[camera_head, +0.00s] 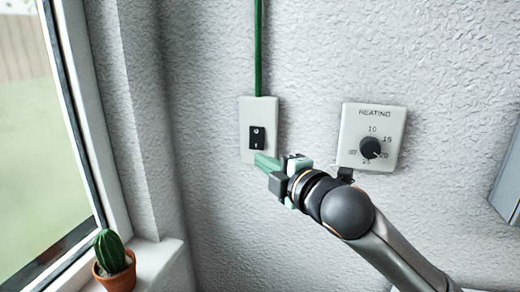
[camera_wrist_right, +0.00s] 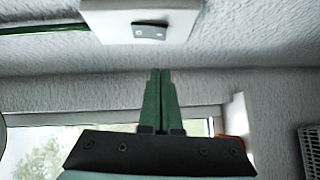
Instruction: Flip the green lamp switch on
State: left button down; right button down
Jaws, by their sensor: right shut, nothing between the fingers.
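The lamp switch is a black rocker (camera_head: 257,138) on a white wall plate (camera_head: 259,105), with a green cable (camera_head: 258,45) running up from it. In the right wrist view the rocker (camera_wrist_right: 150,31) shows at the top, on its plate (camera_wrist_right: 100,26). My right gripper (camera_head: 262,160) is shut and empty, its green fingertips just below the rocker, in front of the plate's lower edge. In the right wrist view the shut fingers (camera_wrist_right: 159,75) point toward the plate with a visible gap in the picture. Whether they touch the plate is unclear. My left gripper is not in view.
A heating dial (camera_head: 370,148) on a white plate (camera_head: 355,118) is right of the switch, close above my right arm. A potted cactus (camera_head: 113,262) stands on the window sill (camera_head: 158,262) at lower left. A grey panel (camera_head: 508,180) is at the right edge.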

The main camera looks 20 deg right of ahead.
aim_at(254, 147)
jog(key=w, duration=0.2)
jog(key=w+d+p, duration=0.1)
jog(key=w, duration=0.4)
jog(key=shift+d+f, duration=0.25)
jog(key=shift+f, duration=0.15)
jog(key=shift+f, duration=0.1)
jog(key=shift+w+d+n+t+b, duration=0.3)
jog(key=shift+n+t+b, duration=0.25)
jog(key=shift+b, duration=0.25)
jog(key=shift+a, duration=0.1)
